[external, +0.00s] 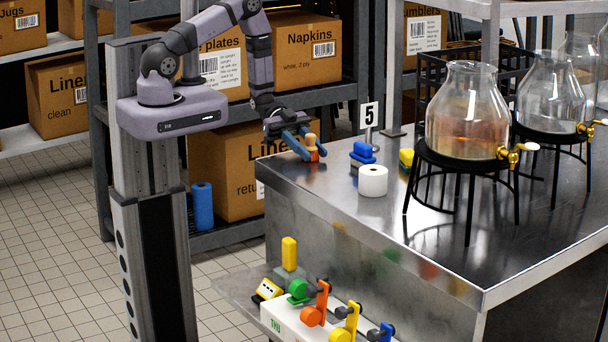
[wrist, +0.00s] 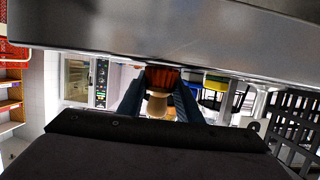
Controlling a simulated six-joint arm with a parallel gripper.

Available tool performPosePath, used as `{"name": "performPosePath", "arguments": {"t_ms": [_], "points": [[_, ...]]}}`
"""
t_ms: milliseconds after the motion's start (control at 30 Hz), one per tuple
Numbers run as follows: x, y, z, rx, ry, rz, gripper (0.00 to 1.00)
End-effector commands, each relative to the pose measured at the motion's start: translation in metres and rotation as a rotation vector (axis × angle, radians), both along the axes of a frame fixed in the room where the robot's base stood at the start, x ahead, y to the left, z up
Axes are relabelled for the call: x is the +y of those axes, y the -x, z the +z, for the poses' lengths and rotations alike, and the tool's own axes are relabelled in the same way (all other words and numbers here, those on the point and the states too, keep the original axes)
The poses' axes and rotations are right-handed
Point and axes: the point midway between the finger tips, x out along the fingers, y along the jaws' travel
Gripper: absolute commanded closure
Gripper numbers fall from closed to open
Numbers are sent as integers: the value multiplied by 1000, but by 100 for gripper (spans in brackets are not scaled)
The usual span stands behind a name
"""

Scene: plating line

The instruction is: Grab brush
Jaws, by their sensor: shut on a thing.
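The brush (external: 311,141) has a pale wooden knob and orange bristles. It is upright at the left end of the steel table. In the wrist view the brush (wrist: 157,104) shows between my two blue fingers, its orange bristles at or very close to the table surface. My gripper (external: 314,153) is shut on the brush, with one finger on each side; the fingers partly hide it. In the wrist view my gripper (wrist: 161,85) reaches toward the table edge. I cannot tell whether the bristles touch the table.
On the steel table (external: 430,245), a blue scrubber (external: 362,153), a white roll (external: 373,181) and a yellow item (external: 406,158) stand right of the brush. Glass dispensers (external: 466,115) on black stands fill the right side. The front middle is clear.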

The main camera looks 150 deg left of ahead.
Motion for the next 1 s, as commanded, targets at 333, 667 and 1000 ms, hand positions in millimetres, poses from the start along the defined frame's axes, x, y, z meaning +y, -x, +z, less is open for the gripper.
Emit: {"name": "performPosePath", "arguments": {"t_ms": [333, 667, 1000], "points": [[1, 0, 14, 0, -3, -1, 91], [1, 0, 57, -1, -6, -1, 91], [1, 0, 93, -1, -2, -1, 91]]}}
